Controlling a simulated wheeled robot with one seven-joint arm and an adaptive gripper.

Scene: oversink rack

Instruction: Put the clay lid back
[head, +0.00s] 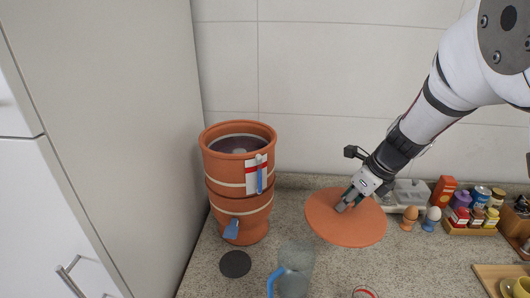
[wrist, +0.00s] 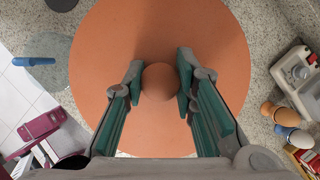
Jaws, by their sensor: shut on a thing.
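The clay lid (head: 345,228) is a round terracotta disc with a ball-shaped knob. My gripper (head: 350,200) is shut on its knob. In the wrist view the knob (wrist: 159,82) sits between the two green-padded fingers of my gripper (wrist: 160,84), with the disc (wrist: 160,30) spread out beyond them. The lid is to the right of the clay water filter (head: 238,185) and apart from it. The filter is a stacked terracotta pot with pale bands, a blue tap and a label hung on it. Its top is open and its dark inside shows.
A clear jug with a blue handle (head: 293,270) and a dark round coaster (head: 235,264) are on the counter in front. Eggs in cups (head: 410,216), a grey tray and a crate of jars (head: 472,226) are at right. A tall cabinet (head: 130,120) stands left of the filter.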

